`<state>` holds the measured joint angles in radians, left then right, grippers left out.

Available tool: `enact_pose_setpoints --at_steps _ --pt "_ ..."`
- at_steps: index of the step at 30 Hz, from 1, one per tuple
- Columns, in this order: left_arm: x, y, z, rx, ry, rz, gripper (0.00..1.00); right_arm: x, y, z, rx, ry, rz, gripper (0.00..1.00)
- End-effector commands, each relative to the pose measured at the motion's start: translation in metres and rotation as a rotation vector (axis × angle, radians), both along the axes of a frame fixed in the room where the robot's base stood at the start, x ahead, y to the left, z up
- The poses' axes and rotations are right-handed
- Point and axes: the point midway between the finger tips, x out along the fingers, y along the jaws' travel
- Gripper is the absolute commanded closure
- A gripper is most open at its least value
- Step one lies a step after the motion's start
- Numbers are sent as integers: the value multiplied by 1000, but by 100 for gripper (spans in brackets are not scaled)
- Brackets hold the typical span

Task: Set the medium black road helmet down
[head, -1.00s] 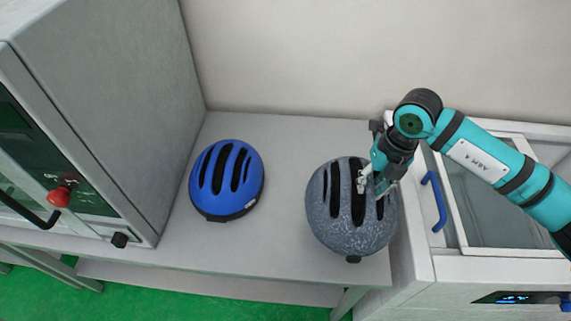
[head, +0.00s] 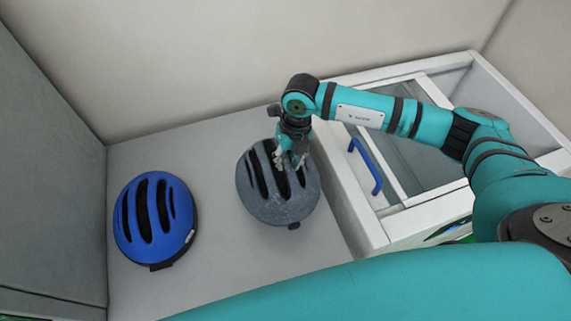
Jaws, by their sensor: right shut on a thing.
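A speckled dark grey helmet (head: 262,205) with black vents is at the right end of the grey table (head: 225,262); no plain black helmet shows. My right gripper (head: 290,160) comes down on it from above and is shut on its shell at the vents. The helmet is upright, vents up. I cannot tell whether its underside touches the table or hangs just above it. A blue helmet (head: 182,212) with black vents stands on the table to the left, apart from the grey one. My left gripper is not in view.
A grey cabinet (head: 45,190) stands at the left end of the table. At right is a white glass-lidded chest (head: 355,215) with a blue handle (head: 366,167), close beside the grey helmet. Bare table lies between the helmets. A wall (head: 200,60) rises behind.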

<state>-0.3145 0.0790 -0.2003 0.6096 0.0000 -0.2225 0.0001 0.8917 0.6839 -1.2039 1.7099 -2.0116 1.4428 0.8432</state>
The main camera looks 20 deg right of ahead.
Motion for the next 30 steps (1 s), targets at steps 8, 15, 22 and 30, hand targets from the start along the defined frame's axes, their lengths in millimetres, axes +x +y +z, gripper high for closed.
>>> enact_pose_setpoints --at_steps 8,15,22,30 --pt "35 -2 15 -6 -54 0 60 -1 0 -34 0 2 0 100" --pt "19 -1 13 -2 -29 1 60 -1 0 -38 -1 1 1 76" --pt "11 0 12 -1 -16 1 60 -1 0 -37 -1 1 0 54" --pt "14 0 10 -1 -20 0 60 0 0 -34 0 0 1 54"
